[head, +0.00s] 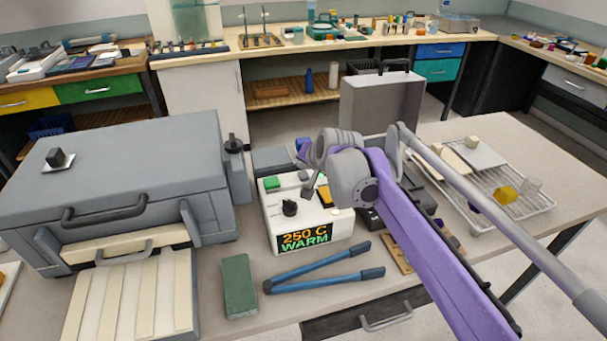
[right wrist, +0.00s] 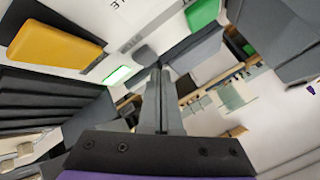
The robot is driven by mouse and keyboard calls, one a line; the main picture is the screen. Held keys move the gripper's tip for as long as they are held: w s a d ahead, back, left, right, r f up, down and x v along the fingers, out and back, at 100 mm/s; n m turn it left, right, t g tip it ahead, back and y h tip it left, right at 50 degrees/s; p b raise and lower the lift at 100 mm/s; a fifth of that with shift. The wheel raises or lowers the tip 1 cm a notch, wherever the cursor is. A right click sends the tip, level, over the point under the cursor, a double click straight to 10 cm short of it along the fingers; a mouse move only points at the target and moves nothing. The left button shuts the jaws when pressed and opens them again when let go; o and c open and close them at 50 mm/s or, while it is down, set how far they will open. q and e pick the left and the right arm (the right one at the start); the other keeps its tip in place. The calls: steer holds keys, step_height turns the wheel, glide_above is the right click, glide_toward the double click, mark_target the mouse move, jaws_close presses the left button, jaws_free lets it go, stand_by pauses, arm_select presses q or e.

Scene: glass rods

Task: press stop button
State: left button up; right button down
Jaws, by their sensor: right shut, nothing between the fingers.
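A white control box (head: 283,222) stands on the bench, its display (head: 305,236) reading "250 C WARM". On its top are a green button (head: 272,183), a black knob (head: 290,207) and a yellow button (head: 324,194), partly hidden by my right arm. The right wrist view shows the yellow button (right wrist: 55,48) at upper left and the green one (right wrist: 203,12) at the top.
A grey furnace (head: 120,170) stands left of the box. A green block (head: 239,285) and blue-handled tongs (head: 320,278) lie in front. A grey case (head: 385,105) stands behind, and a wire rack (head: 530,208) lies to the right. A small lit green indicator (right wrist: 119,76) shows on the box.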

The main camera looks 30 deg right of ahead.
mark_target(304, 178)
steer(key=shift+f, duration=0.2)
steer(key=shift+f, duration=0.25)
steer(key=shift+f, duration=0.5)
stand_by(0.6)
steer(key=shift+r+p, duration=0.6)
steer(key=shift+r, duration=0.35)
steer(key=shift+r, duration=0.1)
step_height(304, 178, up, 5)
steer(key=p, duration=0.4)
stand_by(0.8)
